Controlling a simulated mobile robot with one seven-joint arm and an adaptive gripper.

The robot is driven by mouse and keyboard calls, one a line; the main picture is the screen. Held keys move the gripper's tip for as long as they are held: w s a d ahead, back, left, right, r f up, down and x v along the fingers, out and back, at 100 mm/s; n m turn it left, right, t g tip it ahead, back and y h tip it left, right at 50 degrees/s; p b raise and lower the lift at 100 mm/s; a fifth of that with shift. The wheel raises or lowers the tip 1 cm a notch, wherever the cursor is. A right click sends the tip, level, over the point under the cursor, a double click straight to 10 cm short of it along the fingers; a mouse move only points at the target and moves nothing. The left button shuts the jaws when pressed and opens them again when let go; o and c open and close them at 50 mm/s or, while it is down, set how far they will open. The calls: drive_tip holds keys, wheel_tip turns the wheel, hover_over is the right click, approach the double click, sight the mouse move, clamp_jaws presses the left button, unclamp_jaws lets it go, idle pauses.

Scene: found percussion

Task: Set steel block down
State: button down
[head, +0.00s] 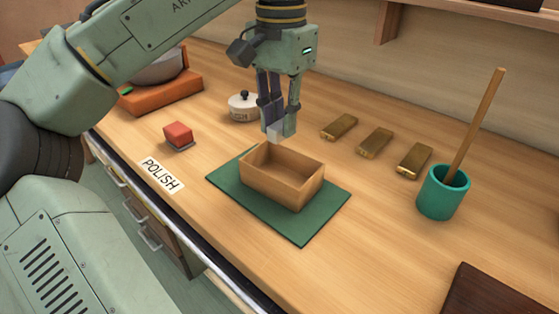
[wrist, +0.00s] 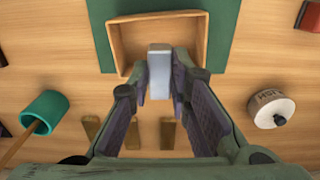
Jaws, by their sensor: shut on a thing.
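My gripper (head: 277,128) points down and is shut on the steel block (head: 274,131), a small pale silver-grey block. The block's lower end shows below the fingertips, above the far edge of an open wooden box (head: 272,190). In the wrist view the block (wrist: 159,72) sits between the fingertips and overlaps the near wall of the box (wrist: 125,45). I cannot tell its exact height over the box. The box looks empty and stands on a green mat (head: 302,232).
Several brass bars (head: 375,141) lie behind the mat. A teal cup (head: 442,195) with a wooden stick stands right. A white lidded pot (head: 243,107) stands behind left. A red block (head: 178,134) and POLISH label (head: 161,174) lie left. Bare tabletop lies between them.

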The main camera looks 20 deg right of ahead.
wheel_tip(320, 180, down, 10)
drive_tip(key=shift+r, duration=0.1)
idle(0.4)
drive_tip(key=c, duration=1.5)
unclamp_jaws()
wheel_tip(320, 180, up, 12)
